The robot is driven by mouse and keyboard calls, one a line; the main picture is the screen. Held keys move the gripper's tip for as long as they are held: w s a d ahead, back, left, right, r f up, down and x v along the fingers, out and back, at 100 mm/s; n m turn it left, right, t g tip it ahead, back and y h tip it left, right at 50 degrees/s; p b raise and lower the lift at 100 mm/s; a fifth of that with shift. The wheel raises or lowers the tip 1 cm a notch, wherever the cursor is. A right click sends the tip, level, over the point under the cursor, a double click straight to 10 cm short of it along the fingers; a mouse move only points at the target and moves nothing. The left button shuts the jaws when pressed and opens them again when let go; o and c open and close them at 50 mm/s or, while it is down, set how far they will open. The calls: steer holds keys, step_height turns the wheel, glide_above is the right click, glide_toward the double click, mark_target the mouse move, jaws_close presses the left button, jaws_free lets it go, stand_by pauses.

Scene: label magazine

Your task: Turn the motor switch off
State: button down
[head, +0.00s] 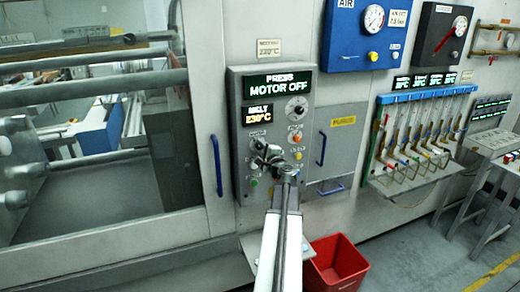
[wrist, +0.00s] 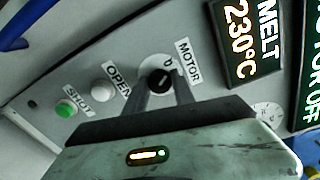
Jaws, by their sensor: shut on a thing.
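The motor switch is a black round knob (wrist: 159,78) on a pale dial beside a MOTOR label (wrist: 188,60) in the wrist view. My gripper (wrist: 161,88) has one finger on each side of the knob and is shut on it. In the head view my gripper (head: 270,158) reaches the lower left of the grey control panel (head: 240,95) and hides part of the switch area. The panel's upper display (head: 277,85) reads "PRESS MOTOR OFF". The knob's exact pointer direction is hard to make out.
A white button (wrist: 103,90) by the OPEN label and a green button (wrist: 66,108) by SHUT sit left of the knob in the wrist view. The display (head: 258,115) reads MELT 230°C. Blue handles (head: 217,165) flank the panel. A red bin (head: 336,262) stands below.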

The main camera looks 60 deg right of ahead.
steer(key=shift+w+n, duration=0.1)
steer(key=shift+n, duration=0.4)
steer(key=c, duration=1.1)
jaws_free()
steer(key=shift+o, duration=0.2)
steer(key=shift+a, duration=0.1)
steer(key=v, duration=0.7)
steer(key=shift+s+a, duration=0.15)
steer(key=shift+s, duration=0.15)
